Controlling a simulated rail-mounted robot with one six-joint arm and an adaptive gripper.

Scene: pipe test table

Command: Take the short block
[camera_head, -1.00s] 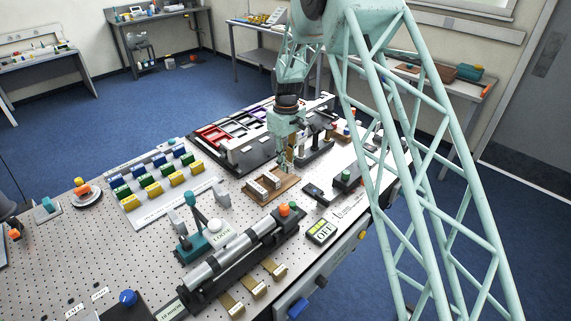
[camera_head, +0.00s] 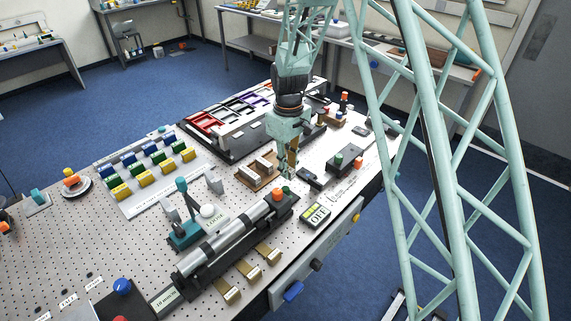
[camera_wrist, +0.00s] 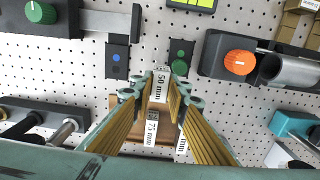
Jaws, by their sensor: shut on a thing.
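My gripper (camera_head: 288,174) is shut on a small light block marked 50 mm (camera_wrist: 160,86), the short block. The block sits between the fingertips in the wrist view, and the fingers cover its sides. In the head view the fingers mostly hide it. The brown wooden tray (camera_head: 248,184) lies just left of my gripper with light blocks on it. In the wrist view a block marked 75 mm (camera_wrist: 152,131) and another with a partly hidden mm label (camera_wrist: 182,145) show beyond the fingers, over the tray.
A clamped grey pipe (camera_head: 225,238) with an orange knob (camera_head: 276,194) lies in front of my gripper. A display box (camera_head: 316,214) stands to the front right. A black unit with a green button (camera_head: 338,160) stands to the right. Coloured bins (camera_head: 205,121) stand behind.

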